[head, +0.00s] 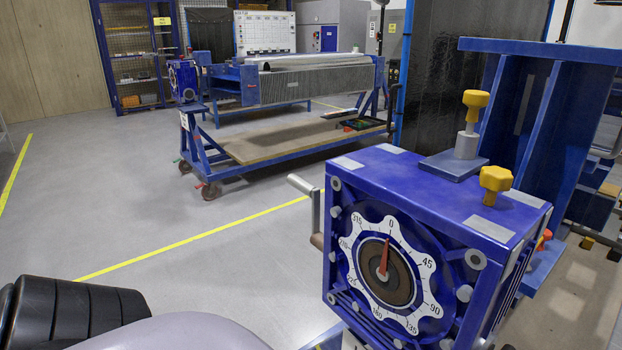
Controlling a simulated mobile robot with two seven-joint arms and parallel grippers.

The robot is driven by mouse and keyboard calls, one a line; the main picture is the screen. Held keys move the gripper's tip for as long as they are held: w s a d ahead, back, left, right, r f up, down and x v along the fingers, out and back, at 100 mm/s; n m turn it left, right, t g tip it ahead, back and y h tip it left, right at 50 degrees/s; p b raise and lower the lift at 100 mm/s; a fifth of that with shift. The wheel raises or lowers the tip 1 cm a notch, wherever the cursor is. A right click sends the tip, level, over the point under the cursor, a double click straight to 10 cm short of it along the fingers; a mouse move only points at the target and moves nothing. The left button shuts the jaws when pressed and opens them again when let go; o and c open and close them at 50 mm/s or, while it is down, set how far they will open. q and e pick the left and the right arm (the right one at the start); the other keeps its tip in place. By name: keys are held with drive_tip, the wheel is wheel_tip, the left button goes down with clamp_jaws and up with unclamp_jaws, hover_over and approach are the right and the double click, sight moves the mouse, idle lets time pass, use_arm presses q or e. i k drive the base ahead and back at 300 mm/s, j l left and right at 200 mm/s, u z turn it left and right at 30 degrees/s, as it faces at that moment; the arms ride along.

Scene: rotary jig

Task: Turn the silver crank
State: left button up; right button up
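The silver crank (304,188) is on the left side of a blue gearbox (395,185) at the right of the head view. Its light metal arm slants up and left, and a darker part shows below it beside the box. The gearbox front has a white dial (422,285) with degree marks and a red pointer (385,256) standing near 0. Neither of my grippers is in view. Nothing is seen touching the crank.
Two yellow knobs (495,180) stand on top of the gearbox, and a blue upright frame (535,125) rises behind it. A blue wheeled cart (207,172) stands further back. The grey floor left of the crank is clear, with yellow lines (200,236).

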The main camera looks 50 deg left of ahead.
sight(316, 239)
drive_tip(key=j+z, duration=0.3)
drive_tip(key=j, duration=0.5)
drive_tip(key=k+j, duration=0.1)
drive_tip(key=j, duration=0.45)
drive_tip(key=j+z, duration=0.1)
drive_tip(key=j, duration=0.45)
drive_tip(key=k+j, duration=0.15)
drive_tip(key=j, duration=0.4)
drive_tip(key=l, duration=0.2)
